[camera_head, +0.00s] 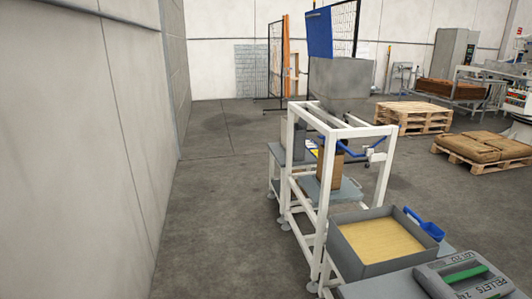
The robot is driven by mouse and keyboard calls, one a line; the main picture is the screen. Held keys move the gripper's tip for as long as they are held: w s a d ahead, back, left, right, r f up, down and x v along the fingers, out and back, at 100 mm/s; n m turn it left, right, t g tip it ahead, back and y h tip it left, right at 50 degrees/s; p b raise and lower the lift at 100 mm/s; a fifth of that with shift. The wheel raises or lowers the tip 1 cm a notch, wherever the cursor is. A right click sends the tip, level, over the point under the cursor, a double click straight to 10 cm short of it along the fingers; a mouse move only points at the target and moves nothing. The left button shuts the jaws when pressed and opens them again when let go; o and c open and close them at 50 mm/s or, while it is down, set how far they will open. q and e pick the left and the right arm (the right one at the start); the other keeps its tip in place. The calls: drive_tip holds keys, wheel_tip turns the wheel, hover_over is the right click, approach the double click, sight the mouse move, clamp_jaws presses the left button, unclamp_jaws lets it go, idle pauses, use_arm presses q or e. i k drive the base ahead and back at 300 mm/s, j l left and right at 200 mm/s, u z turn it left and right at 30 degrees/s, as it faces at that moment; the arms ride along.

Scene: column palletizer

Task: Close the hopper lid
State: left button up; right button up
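A grey hopper-like bin (340,78) stands at the top of a white frame (322,190), right of the picture's middle. Neither of my grippers is in view.
A brown bag or box (330,168) stands on a grey platform inside the frame. Wooden pallets (412,117) and a pallet with brown sacks (484,148) are at right. A wall (75,150) bounds the left. The floor (215,215) between wall and frame is clear.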

sight(318, 22)
drive_tip(key=i+j+z, duration=0.35)
drive_tip(key=i, duration=0.25)
drive_tip(key=i+j+z, duration=0.4)
drive_tip(key=i+j, duration=0.2)
drive_tip(key=i, duration=0.25)
drive_tip(key=i+j, duration=0.15)
drive_tip(key=i, duration=0.3)
drive_tip(key=i+j+z, duration=0.1)
drive_tip(key=i, duration=0.35)
drive_tip(key=j, duration=0.1)
